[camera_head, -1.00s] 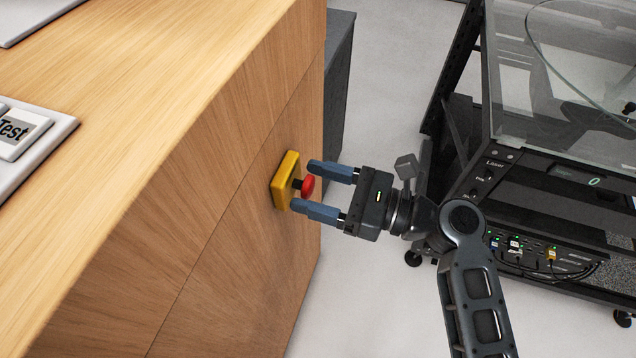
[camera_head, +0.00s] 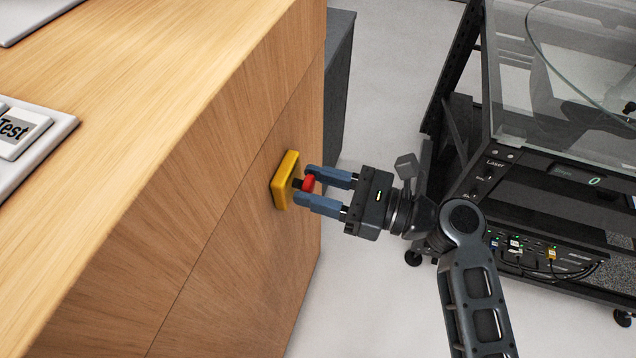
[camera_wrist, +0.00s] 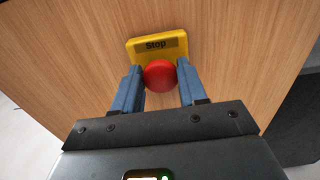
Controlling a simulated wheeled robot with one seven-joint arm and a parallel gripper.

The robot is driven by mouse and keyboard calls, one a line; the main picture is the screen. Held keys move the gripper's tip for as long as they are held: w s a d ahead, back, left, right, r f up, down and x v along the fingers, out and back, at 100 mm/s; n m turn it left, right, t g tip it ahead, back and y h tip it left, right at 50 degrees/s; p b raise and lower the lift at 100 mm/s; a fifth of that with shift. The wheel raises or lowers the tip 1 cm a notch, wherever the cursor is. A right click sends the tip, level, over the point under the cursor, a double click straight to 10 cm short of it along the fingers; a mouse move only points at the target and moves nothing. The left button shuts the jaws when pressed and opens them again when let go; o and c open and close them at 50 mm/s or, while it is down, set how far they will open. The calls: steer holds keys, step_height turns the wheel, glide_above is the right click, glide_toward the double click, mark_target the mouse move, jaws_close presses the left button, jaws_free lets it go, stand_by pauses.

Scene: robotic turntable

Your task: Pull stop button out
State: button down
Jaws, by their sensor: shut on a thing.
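The stop button is a red round knob (camera_head: 308,183) on a black stem. It stands out from a yellow box (camera_head: 284,180) fixed to the side of the wooden desk. In the wrist view the red knob (camera_wrist: 160,75) sits between my blue fingertips, in front of the yellow plate marked "Stop" (camera_wrist: 157,45). My gripper (camera_head: 306,184) is shut on the red knob, with one finger on either side of it. The fingers partly cover the knob in the head view.
The wooden desk (camera_head: 200,110) fills the left, with a panel marked "Test" (camera_head: 22,135) on top. A black rack with a glass top (camera_head: 560,100) stands to the right. Grey floor (camera_head: 370,290) lies open between them.

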steer(key=shift+p+v, duration=0.8)
steer(key=shift+p, duration=0.15)
steer(key=shift+d, duration=0.1)
steer(key=c, duration=0.6)
jaws_free()
steer(key=shift+c, duration=0.2)
steer(key=shift+d, duration=0.1)
steer(key=b+v, duration=0.1)
steer(key=v, duration=0.6)
steer(key=shift+s+d, duration=0.2)
steer(key=shift+d, duration=0.1)
